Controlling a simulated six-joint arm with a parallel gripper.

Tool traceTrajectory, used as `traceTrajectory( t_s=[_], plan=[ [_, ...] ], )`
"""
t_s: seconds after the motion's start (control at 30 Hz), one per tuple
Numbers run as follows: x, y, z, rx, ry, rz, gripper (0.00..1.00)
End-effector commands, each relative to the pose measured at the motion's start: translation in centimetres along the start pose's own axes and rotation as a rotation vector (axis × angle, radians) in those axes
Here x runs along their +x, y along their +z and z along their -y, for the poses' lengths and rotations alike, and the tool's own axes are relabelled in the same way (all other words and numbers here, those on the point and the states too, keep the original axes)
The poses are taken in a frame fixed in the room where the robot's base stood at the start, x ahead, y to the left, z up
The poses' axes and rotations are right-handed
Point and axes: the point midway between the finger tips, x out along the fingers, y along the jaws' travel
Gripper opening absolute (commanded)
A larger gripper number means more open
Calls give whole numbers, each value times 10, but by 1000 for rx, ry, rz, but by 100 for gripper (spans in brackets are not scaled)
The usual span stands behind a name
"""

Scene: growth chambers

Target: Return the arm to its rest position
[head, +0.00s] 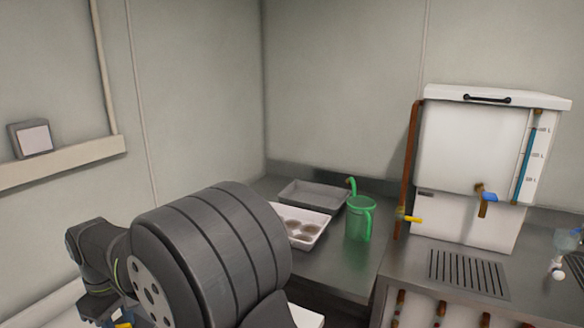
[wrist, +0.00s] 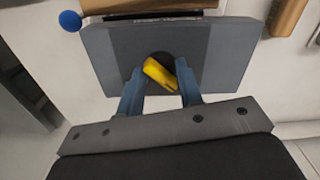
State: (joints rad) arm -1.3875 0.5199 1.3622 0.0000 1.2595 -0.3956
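My arm (head: 210,255) fills the lower left of the head view, with its wrist end hanging at the bottom left edge. My gripper (wrist: 159,80) shows in the wrist view with its two blue-grey fingers spread apart. A small yellow piece (wrist: 158,73) shows between the fingertips, in front of a dark round recess in a grey panel (wrist: 222,50). I see a gap between the yellow piece and the left finger; whether it touches the right finger is unclear. The fingertips are mostly out of sight in the head view.
On the steel bench stand a grey tray (head: 312,194), a white tray with brown round patches (head: 325,222) and a green jug (head: 359,220). A white tank (head: 470,145) with taps stands right. A blue ball (wrist: 70,20) is near the panel's left corner.

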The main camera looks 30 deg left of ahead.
Motion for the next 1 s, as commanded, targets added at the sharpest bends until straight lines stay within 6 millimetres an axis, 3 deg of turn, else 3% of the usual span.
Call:
traceTrajectory(
  t_s=[0.4,1.0],
  plan=[
    [0,0,1,234,0,0,33],
    [0,0,1,255,0,0,33]
  ],
)
